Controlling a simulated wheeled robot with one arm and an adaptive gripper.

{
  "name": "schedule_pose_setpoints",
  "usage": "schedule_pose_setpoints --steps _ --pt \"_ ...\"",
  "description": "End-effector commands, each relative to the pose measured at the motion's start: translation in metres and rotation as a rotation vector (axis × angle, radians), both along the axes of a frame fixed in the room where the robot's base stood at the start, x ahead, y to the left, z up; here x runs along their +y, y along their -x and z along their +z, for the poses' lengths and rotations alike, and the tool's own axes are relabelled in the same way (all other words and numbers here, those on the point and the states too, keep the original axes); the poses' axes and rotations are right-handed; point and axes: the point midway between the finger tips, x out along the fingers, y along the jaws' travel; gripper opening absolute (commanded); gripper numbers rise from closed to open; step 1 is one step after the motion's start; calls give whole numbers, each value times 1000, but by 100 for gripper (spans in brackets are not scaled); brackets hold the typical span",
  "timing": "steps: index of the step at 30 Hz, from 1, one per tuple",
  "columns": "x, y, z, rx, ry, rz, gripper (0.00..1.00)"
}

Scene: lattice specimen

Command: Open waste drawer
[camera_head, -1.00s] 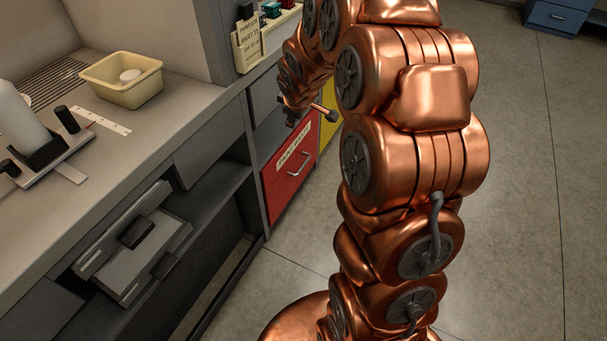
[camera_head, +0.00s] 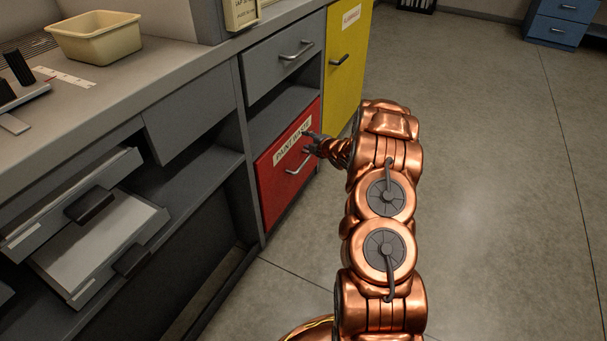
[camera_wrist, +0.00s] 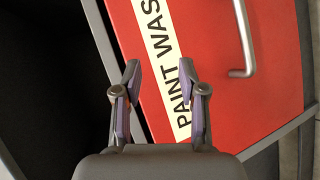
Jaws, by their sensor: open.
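The waste drawer has a red front (camera_head: 268,202) with a "PAINT WASTE" label, low in the grey cabinet in the head view. It looks shut. Its handle (camera_head: 299,164) is a metal bar, partly hidden near my gripper. In the wrist view the red front (camera_wrist: 222,110) fills the right side, and the handle (camera_wrist: 245,50) lies to the upper right of my fingers. My gripper (camera_wrist: 160,90) is open and empty, its fingers in front of the label, to one side of the handle. In the head view my gripper (camera_head: 313,142) is close to the drawer front.
A grey drawer (camera_head: 285,62) sits above, past an open shelf gap. A yellow door (camera_head: 346,60) is to the right. Two trays (camera_head: 110,240) stick out of the cabinet at left. A yellow tub (camera_head: 97,38) stands on the counter. The floor (camera_head: 490,200) at right is clear.

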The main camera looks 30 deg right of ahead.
Motion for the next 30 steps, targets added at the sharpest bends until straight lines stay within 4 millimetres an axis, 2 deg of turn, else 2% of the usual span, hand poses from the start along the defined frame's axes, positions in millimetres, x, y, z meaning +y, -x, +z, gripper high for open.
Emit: schedule_pose_setpoints --steps 1,3,6,10,15,19,30 --pt "-7 3 -34 -20 18 20 41" --pt "-11 6 -58 -60 47 58 41" --pt "-15 13 -91 -111 81 104 41" --pt "-17 22 -120 -165 116 149 41" --pt "-18 28 -134 -208 141 180 41" --pt "-16 24 -138 -215 147 188 41" --pt "-8 -24 -149 -213 145 188 41"
